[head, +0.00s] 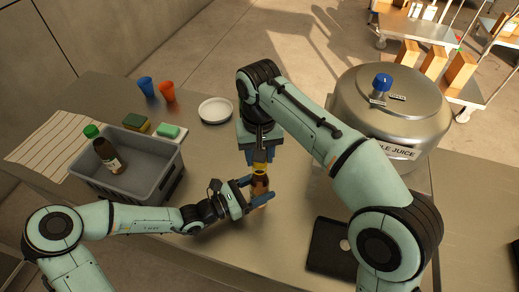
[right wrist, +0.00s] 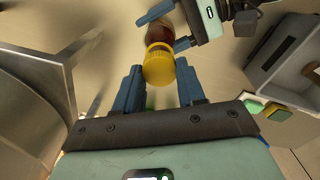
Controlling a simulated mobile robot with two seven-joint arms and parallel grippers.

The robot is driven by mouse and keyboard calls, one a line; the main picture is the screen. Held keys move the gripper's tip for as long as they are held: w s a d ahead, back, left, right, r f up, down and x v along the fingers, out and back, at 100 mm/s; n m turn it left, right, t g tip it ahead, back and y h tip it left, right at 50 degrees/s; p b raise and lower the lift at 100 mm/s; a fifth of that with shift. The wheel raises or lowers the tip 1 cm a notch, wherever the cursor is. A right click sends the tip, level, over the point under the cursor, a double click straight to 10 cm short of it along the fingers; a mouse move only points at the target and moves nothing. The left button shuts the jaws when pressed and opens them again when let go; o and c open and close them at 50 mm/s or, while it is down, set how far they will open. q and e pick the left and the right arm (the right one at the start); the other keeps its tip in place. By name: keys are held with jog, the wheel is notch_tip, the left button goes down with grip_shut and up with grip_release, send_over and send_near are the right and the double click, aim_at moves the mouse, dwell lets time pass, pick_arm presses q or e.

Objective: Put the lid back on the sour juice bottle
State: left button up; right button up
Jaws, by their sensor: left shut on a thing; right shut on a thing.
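A brown bottle (head: 260,187) stands upright over the metal counter, with my left gripper (head: 257,192) shut around its body from the left. My right gripper (head: 259,158) points down from above, shut on a yellow lid (head: 260,168) right over the bottle's neck. In the right wrist view the lid (right wrist: 158,66) sits between the tips of my right gripper (right wrist: 160,82), in line with the bottle (right wrist: 161,30). I cannot tell whether the lid touches the neck. No label on this bottle is readable.
A grey crate (head: 157,178) at left holds a green-capped bottle (head: 106,154). Sponges (head: 168,131), a white plate (head: 215,110), blue (head: 146,86) and orange (head: 167,92) cups stand behind. A steel juice vat (head: 395,112) and black tray (head: 328,248) are at right.

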jog(key=shift+f, duration=0.2)
jog(key=shift+f, duration=0.55)
dwell(0.4)
